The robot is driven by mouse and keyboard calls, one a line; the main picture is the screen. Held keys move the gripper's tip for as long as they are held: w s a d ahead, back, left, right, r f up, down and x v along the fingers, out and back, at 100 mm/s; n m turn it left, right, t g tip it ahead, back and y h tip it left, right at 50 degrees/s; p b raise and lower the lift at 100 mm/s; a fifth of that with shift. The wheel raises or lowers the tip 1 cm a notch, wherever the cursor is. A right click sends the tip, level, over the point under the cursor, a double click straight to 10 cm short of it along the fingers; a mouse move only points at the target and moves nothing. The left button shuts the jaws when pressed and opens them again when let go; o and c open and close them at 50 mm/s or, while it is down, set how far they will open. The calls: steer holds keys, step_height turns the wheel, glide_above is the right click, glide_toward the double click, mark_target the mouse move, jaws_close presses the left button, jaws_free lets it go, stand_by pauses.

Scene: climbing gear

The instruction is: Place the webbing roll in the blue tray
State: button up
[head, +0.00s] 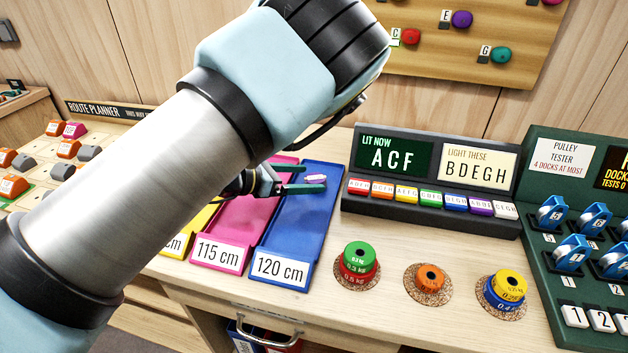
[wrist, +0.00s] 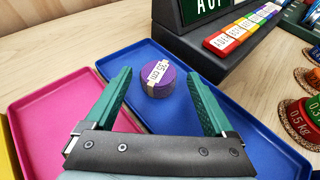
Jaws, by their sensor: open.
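The webbing roll (wrist: 160,85) is a small purple roll with a white band that reads 35 cm. In the wrist view it sits at the far part of the blue tray (wrist: 122,66), between my fingertips, with gaps to both fingers. In the head view only a bit of the roll (head: 316,178) shows at my gripper (head: 312,182). My gripper is open, with its green fingers low over the blue tray, which also shows in the head view (head: 292,240) with a 120 cm label.
A pink tray (head: 232,225) labelled 115 cm lies directly left, and part of a yellow tray (head: 194,219) beyond it. A dark panel with coloured buttons (head: 430,197) stands right of the blue tray. Stacked coloured weights (head: 359,262) rest on cork pads nearer the front edge.

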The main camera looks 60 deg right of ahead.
steer(key=b+v, duration=0.1)
steer(key=v, duration=0.7)
steer(key=shift+w+a+b, duration=0.15)
steer(key=shift+a+b, duration=0.15)
steer(key=shift+b, duration=0.05)
steer(key=shift+w, duration=0.1)
